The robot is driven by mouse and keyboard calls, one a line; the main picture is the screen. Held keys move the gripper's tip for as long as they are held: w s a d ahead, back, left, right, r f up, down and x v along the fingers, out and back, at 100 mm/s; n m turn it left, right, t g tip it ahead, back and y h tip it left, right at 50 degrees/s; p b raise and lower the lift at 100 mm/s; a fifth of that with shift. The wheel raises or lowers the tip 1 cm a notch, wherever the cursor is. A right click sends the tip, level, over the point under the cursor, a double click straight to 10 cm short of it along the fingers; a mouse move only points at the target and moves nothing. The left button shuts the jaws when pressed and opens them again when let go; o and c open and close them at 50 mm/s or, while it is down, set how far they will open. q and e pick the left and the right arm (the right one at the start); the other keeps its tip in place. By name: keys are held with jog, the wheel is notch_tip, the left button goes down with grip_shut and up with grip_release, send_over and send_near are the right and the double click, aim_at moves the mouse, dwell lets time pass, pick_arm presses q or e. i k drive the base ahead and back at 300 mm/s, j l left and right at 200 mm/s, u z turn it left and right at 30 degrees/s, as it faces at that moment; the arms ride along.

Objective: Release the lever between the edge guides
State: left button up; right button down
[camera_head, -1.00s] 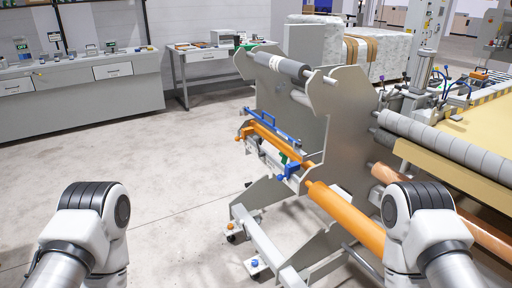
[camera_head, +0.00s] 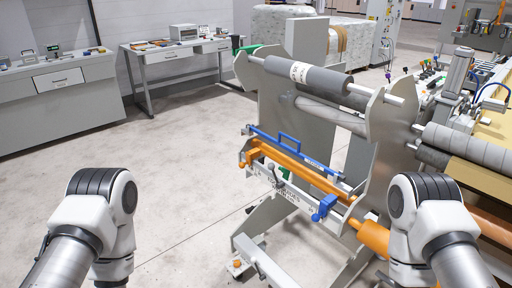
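The quilting machine stand carries a pale rail with markings (camera_head: 292,194) across its front, below an orange bar (camera_head: 300,170). A blue block (camera_head: 324,207), which looks like one edge guide, sits at the rail's right end. Orange and blue parts (camera_head: 248,155) sit at the left end; I cannot tell if they are the other guide. A small dark-tipped part (camera_head: 279,178), possibly the lever, is between them, too small to tell its position. Both my arms show at the lower left and lower right, apart from the rail. Neither gripper is in view.
A blue bar with a handle (camera_head: 289,142) runs above the orange bar. Grey rollers (camera_head: 303,74) sit between the side plates, and an orange roller (camera_head: 373,238) is low right. Open floor (camera_head: 190,150) lies left.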

aim_at(271, 165)
jog(key=i+j+z, duration=0.1)
jog(key=i+j, duration=0.25)
jog(key=j, duration=0.3)
jog(key=i+j+z, duration=0.15)
jog(key=j, duration=0.2)
jog(key=i+j, duration=0.2)
jog(key=j, duration=0.15)
jog(key=i+j+z, duration=0.15)
jog(key=j, duration=0.2)
jog(key=i+j, duration=0.15)
jog(key=j, duration=0.25)
jog(key=i+z, duration=0.05)
